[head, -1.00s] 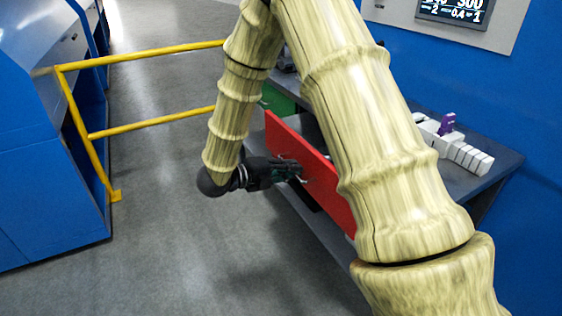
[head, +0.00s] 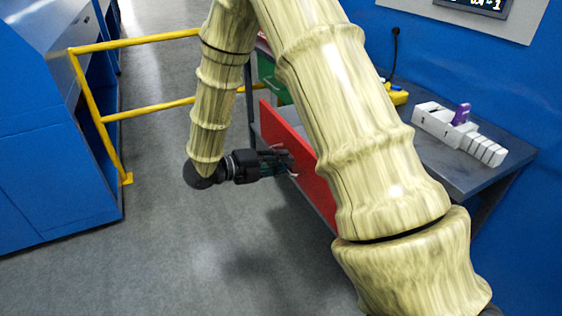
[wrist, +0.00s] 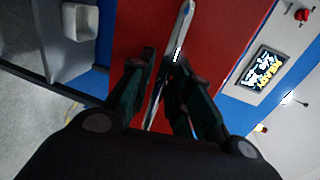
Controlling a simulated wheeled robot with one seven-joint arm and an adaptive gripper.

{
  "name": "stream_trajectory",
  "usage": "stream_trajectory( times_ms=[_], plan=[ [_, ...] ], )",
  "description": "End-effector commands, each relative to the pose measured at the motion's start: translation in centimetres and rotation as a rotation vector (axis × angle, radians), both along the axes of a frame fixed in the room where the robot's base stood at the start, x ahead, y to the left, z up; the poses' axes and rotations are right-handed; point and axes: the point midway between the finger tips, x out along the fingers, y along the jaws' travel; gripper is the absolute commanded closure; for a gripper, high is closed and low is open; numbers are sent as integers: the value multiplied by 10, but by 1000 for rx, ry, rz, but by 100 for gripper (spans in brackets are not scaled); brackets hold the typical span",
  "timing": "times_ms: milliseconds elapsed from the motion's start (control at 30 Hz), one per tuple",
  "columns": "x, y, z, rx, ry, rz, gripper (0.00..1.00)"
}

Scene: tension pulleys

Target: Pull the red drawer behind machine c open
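The red drawer (head: 300,150) shows in the head view as a long red front under the right-hand table, partly hidden behind my arm. Its red face fills the upper middle of the wrist view (wrist: 140,25). A slim silver handle (wrist: 184,25) crosses that face. My gripper (head: 290,162) is at the handle, and in the wrist view its dark fingers (wrist: 168,75) lie on either side of the bar, drawn close together around it. Contact at the fingertips is hard to make out. The red front appears to stand out from the table; how far is partly hidden.
A green drawer front (head: 272,80) lies beyond the red one. The grey table (head: 440,165) holds white blocks (head: 485,148) and a purple piece (head: 461,114). A yellow rail (head: 140,112) and blue machine (head: 50,150) stand left. Grey floor is clear between.

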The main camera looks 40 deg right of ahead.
Motion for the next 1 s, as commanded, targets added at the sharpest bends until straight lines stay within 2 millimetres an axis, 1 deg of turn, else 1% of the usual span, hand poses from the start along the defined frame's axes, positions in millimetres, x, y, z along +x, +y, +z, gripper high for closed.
stream_trajectory(
  times_ms=[333,467,567,800,1000],
  plan=[
    [1,1,0,0,0,2,69],
    [3,7,2,0,-1,2,69],
    [6,18,5,-2,-2,4,69],
    [16,60,13,0,-2,4,69],
    [23,91,20,-2,0,4,69]
  ],
)
